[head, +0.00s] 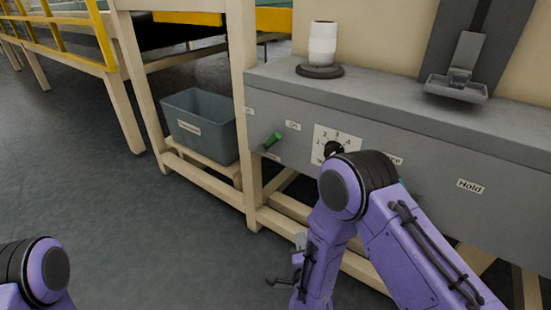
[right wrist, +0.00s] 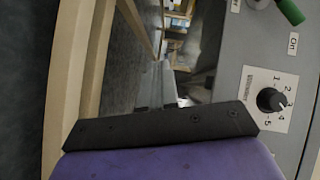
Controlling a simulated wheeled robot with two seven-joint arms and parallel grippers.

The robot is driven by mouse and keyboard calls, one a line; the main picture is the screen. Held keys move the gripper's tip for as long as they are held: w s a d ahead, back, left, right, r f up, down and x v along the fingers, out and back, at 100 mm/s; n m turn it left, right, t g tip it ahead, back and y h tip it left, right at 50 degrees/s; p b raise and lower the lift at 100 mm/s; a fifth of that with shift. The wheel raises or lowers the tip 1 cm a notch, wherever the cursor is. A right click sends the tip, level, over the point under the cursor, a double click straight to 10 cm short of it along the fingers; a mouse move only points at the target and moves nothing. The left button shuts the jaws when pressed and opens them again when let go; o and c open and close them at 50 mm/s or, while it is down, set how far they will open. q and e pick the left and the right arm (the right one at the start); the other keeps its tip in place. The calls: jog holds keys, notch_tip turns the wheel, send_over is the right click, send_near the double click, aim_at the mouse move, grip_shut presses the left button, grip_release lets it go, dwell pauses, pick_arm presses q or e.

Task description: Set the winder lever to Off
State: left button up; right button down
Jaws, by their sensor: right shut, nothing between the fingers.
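The lever with a green handle (head: 273,139) sticks out from the front of the grey machine box (head: 400,155). Its handle tilts up and to the right, toward the On label (head: 293,126). A smaller label below the lever is too small to read. The green handle also shows at the top right of the right wrist view (right wrist: 290,11), beside the On label. My right gripper (head: 272,283) is low in front of the frame, below and apart from the lever, shut and empty. Only a purple part of my left arm shows at the bottom left; its gripper is out of view.
A black numbered dial (head: 334,149) sits right of the lever, partly behind my right arm. A Hold label (head: 470,186) is further right. A grey bin (head: 205,120) stands left, on the beige frame (head: 250,190). The floor at left is clear.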

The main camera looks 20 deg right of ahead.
aim_at(272, 141)
jog(key=w+a+r+m+t+h, duration=0.2)
jog(key=r+m, duration=0.4)
jog(key=w+a+r+m+t+h, duration=0.2)
jog(key=w+a+r+m+h, duration=0.1)
jog(key=r+m, duration=0.3)
jog(key=shift+w+r+b, duration=0.35)
jog(key=shift+r+b, duration=0.05)
jog(key=shift+r, duration=0.35)
jog(key=a+r+b+x, duration=0.1)
jog(key=a+b+x, duration=0.1)
jog(key=x, duration=1)
jog(key=shift+w+r+b, duration=0.5)
jog(key=shift+r+b, duration=0.05)
jog(key=shift+b, duration=0.05)
jog(key=shift+a+r, duration=0.1)
